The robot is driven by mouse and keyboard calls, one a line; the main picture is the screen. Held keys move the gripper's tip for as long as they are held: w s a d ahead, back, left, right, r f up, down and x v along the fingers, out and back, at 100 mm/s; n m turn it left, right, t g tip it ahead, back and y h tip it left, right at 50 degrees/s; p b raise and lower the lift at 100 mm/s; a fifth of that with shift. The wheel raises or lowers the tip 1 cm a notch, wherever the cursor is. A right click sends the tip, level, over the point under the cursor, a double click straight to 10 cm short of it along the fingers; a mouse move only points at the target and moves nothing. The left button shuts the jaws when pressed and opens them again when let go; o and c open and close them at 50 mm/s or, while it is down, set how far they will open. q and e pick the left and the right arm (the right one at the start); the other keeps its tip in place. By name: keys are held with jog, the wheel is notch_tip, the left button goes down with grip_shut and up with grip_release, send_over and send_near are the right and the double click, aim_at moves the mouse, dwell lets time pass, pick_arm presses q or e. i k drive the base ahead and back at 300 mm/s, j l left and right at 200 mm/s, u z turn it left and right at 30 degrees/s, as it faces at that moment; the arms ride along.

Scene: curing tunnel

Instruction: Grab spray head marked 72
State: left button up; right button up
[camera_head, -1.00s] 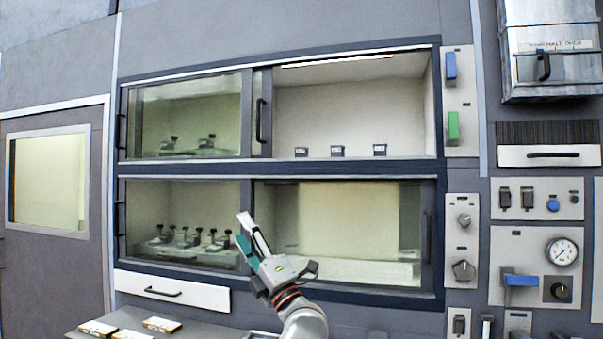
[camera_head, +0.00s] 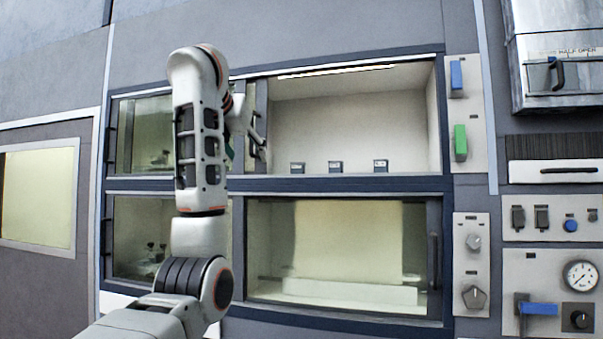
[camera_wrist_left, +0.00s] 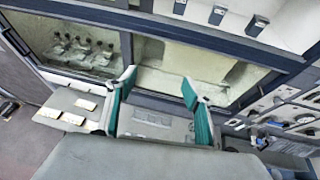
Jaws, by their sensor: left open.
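Several small dark-topped spray heads stand on pale bases behind the lower left glass; they show in the left wrist view (camera_wrist_left: 82,46), and partly in the head view (camera_head: 155,250), where my left arm covers some. More dark fittings show dimly behind the upper left glass (camera_head: 162,158). No number 72 is readable on any of them. My left gripper (camera_head: 250,128) is raised by the upper left pane's handle, partly hidden behind my arm. In the left wrist view its teal-padded fingers (camera_wrist_left: 158,90) are wide apart with nothing between them. My right gripper is out of view.
The upper right bay is open, with three small dark labelled blocks (camera_head: 335,167) along its front edge. Glass (camera_head: 340,240) covers the lower right bay. Switches and knobs (camera_head: 473,242) line the right side.

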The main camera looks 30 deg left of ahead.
aim_at(296, 168)
jog(key=i+j, duration=0.2)
jog(key=i, duration=0.2)
jog(key=i+j, duration=0.2)
jog(key=i, duration=0.2)
jog(key=i+j, duration=0.25)
jog(key=i, duration=0.15)
